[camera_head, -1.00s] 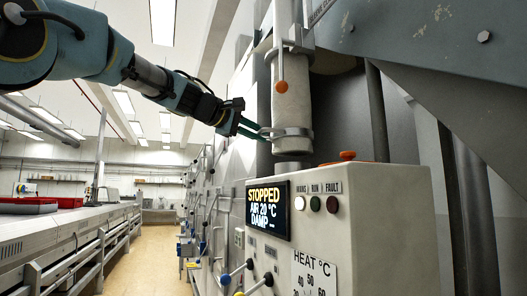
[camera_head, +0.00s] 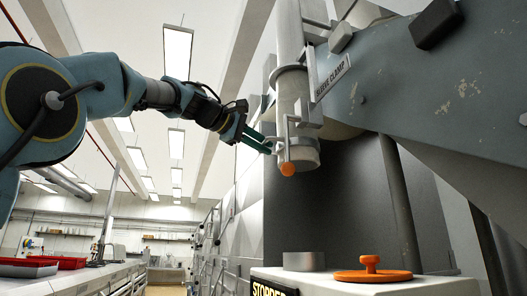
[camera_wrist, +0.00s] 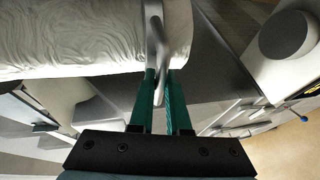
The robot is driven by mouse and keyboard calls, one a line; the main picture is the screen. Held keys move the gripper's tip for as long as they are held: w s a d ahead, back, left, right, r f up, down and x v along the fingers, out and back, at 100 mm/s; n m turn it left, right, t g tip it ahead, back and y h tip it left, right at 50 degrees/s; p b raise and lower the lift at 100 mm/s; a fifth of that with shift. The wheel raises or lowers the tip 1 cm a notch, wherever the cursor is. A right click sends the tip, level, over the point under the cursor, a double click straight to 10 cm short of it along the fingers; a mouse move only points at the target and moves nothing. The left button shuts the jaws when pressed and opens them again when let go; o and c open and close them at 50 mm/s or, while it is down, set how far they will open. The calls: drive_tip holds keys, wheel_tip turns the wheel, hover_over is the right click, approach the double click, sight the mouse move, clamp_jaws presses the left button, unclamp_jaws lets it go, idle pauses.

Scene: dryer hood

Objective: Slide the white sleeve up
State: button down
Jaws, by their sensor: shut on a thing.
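The white sleeve (camera_head: 291,92) hangs upright under the sloping hood, its lower end clear above the control box. In the wrist view its wrinkled side (camera_wrist: 70,38) fills the upper left. A metal ring (camera_wrist: 155,35) goes round it near its lower end. My gripper (camera_head: 268,146) is at the sleeve's left side, shut on the ring's tab; in the wrist view its green fingers (camera_wrist: 161,95) pinch the tab. The sleeve clamp lever with an orange ball (camera_head: 288,169) hangs in front of the sleeve's lower end. The "SLEEVE CLAMP" label (camera_head: 332,76) is beside it.
A short grey spigot (camera_head: 303,261) stands uncovered on the control box (camera_head: 350,288), next to an orange knob (camera_head: 371,270). The blue-grey hood (camera_head: 430,105) closes in the right side. Open aisle lies at the left.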

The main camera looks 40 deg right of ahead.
drive_tip(key=shift+a+r, duration=0.1)
drive_tip(key=shift+r, duration=0.35)
drive_tip(key=c, duration=1)
unclamp_jaws()
drive_tip(key=shift+o, duration=0.6)
drive_tip(key=shift+f, duration=0.15)
drive_tip(key=a+r+b, duration=0.2)
drive_tip(key=a+b, duration=0.1)
drive_tip(key=a, duration=0.7)
drive_tip(key=shift+s+a+b, duration=0.15)
drive_tip(key=shift+a+b, duration=0.15)
drive_tip(key=shift+b, duration=0.1)
